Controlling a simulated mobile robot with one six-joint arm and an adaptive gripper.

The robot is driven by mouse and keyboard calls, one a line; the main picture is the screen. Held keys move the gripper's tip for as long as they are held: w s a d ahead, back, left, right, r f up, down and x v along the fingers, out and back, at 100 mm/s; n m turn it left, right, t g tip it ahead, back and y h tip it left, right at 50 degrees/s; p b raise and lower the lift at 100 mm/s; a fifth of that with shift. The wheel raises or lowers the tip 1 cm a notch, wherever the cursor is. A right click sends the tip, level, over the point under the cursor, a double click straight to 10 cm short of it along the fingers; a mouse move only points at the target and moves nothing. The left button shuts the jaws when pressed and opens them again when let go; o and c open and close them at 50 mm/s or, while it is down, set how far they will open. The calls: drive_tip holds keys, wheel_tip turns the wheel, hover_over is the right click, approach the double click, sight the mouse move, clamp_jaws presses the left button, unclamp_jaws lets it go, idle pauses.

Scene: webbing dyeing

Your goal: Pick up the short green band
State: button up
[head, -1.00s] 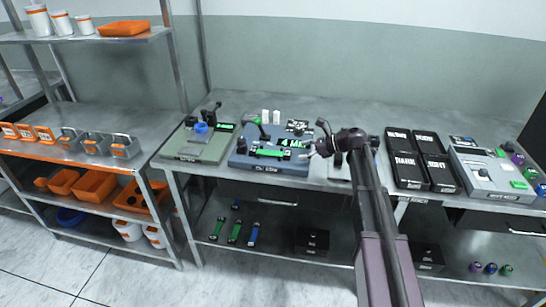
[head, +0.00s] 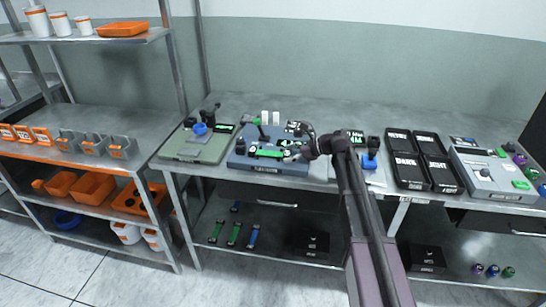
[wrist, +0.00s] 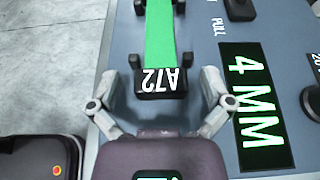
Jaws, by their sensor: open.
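A green band (head: 265,153) with black end pieces lies on the blue-grey machine (head: 240,163) on the workbench. In the wrist view the band (wrist: 160,35) runs away from me, and its near black end block (wrist: 162,82) reads "A72". My gripper (wrist: 160,88) is open, with one finger on each side of that end block. Gaps show between the fingers and the block. In the head view my gripper (head: 292,155) is at the right end of the band. The band's far end is cut off in the wrist view.
A "4 MM" display (wrist: 256,108) lies close to my right finger. A green-grey machine (head: 190,148) stands at the left, black boxes (head: 411,160) at the right. Other green bands (head: 233,235) and a blue one (head: 252,237) lie on the lower shelf.

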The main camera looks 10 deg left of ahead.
drive_tip(key=shift+a, duration=0.1)
drive_tip(key=shift+c, duration=0.2)
drive_tip(key=c, duration=1.2)
drive_tip(key=shift+c, duration=0.2)
drive_tip(key=shift+r, duration=0.15)
wheel_tip(320, 180, up, 4)
drive_tip(key=p, duration=0.4)
drive_tip(key=shift+f, duration=0.2)
drive_tip(key=s+d, duration=0.2)
drive_tip(key=s, duration=0.5)
drive_tip(key=s+d+r+p, duration=0.1)
drive_tip(key=s+d, duration=0.1)
drive_tip(key=s, duration=0.6)
drive_tip(key=shift+s+d, duration=0.2)
drive_tip(key=shift+d, duration=0.15)
drive_tip(key=shift+r, duration=0.15)
wheel_tip(320, 180, up, 7)
drive_tip(key=p, duration=0.7)
drive_tip(key=shift+f, duration=0.2)
